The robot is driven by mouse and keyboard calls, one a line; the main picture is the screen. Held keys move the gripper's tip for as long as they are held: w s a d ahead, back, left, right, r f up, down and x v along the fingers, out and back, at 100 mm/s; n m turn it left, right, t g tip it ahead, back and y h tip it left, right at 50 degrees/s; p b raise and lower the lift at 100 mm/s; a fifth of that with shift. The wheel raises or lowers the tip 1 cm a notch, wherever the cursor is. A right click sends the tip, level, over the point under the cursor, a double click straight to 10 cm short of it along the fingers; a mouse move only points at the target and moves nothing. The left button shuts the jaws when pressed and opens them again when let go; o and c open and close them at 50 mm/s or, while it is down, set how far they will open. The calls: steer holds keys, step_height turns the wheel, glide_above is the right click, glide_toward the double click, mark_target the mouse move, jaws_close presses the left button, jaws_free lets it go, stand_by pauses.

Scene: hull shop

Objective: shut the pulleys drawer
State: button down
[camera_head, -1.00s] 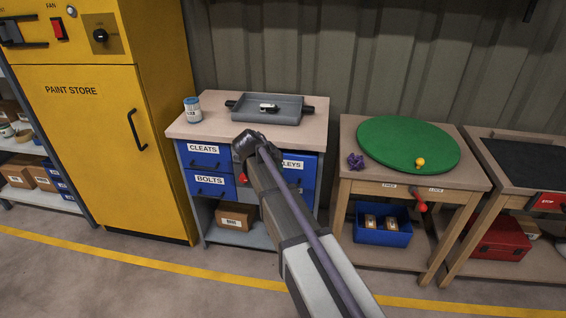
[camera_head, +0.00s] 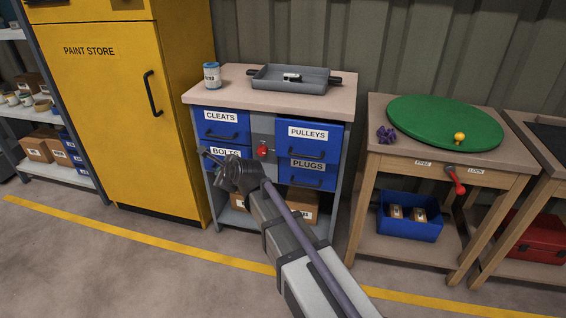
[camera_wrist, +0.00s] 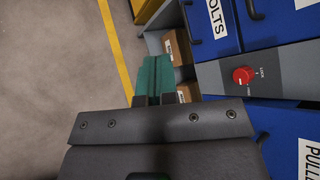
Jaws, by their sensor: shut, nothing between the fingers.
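The pulleys drawer (camera_head: 320,135) is the blue upper right drawer of the cabinet. Its front stands out past the plugs drawer (camera_head: 310,178) below, whose label lies in shadow, so it looks partly open. In the wrist view, part of the pulleys drawer (camera_wrist: 308,158) shows at the lower right with its label cut off. My gripper (camera_head: 207,156) is shut and empty, in front of the bolts drawer, left of and lower than the pulleys drawer. In the wrist view its teal fingers (camera_wrist: 154,72) are together, apart from the drawers.
A red knob (camera_head: 263,151) sits on the grey panel between the drawer columns. The cleats drawer (camera_head: 221,127) is upper left. A grey tray (camera_head: 290,80) and a can (camera_head: 212,76) stand on top. A yellow paint store (camera_head: 110,110) is left, a wooden table (camera_head: 385,155) right.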

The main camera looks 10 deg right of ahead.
steer(key=r+m+t+y+b, duration=0.1)
steer(key=m+t+b, duration=0.1)
steer(key=m+t, duration=0.15)
steer(key=m+t+h, duration=0.2)
steer(key=m+h, duration=1.2)
steer(key=m, duration=0.2)
glide_toward(284, 132)
steer(key=x, duration=0.7)
steer(key=shift+w+d+f, duration=0.2)
steer(key=x, duration=0.5)
steer(key=shift+r, duration=0.2)
steer(key=shift+w, duration=0.1)
